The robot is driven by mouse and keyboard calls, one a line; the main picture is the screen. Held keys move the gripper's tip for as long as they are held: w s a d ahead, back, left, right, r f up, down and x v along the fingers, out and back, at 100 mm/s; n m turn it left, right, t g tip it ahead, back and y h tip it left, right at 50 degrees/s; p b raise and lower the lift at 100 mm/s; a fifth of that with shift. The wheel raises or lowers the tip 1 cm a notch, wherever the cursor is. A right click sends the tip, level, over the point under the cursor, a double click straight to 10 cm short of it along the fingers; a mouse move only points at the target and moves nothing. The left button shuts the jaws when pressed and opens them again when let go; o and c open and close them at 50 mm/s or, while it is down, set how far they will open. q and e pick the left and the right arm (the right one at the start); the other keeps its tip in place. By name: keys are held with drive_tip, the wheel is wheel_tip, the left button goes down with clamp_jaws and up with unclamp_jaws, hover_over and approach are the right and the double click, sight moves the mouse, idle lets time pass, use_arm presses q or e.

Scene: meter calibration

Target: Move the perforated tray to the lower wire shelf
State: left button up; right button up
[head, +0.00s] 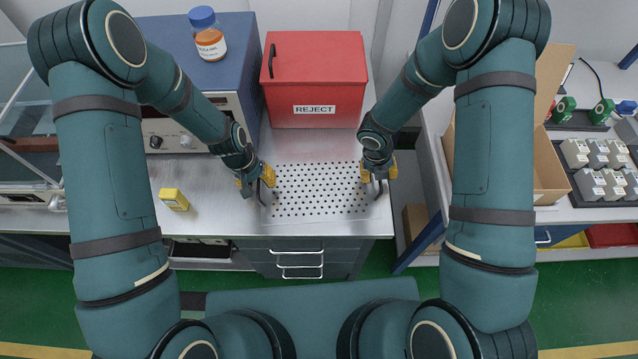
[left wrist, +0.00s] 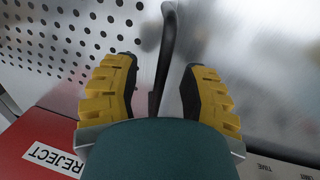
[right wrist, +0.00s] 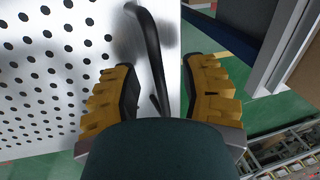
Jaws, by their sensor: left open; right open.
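The perforated tray (head: 315,190) is a flat metal sheet with rows of dark holes, lying on the bench in front of the red box. A dark bar handle stands at each short side. My left gripper (head: 262,184) is at the tray's left handle; in the left wrist view its open yellow fingers (left wrist: 158,88) stand either side of the dark handle (left wrist: 166,60). My right gripper (head: 379,180) is at the right handle; in the right wrist view its open fingers (right wrist: 160,90) straddle that handle (right wrist: 150,50). I cannot make out the lower wire shelf.
A red REJECT box (head: 315,85) stands behind the tray. A blue instrument (head: 222,50) with an orange bottle (head: 208,35) stands back left. A yellow meter (head: 173,199) lies left of the tray. A cardboard box (head: 550,165) is to the right. Drawers (head: 300,262) are below the bench front.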

use_arm(q)
clamp_jaws()
use_arm(e)
clamp_jaws()
use_arm(q)
drive_tip(key=shift+r, duration=0.25)
use_arm(e)
drive_tip(key=shift+r, duration=0.25)
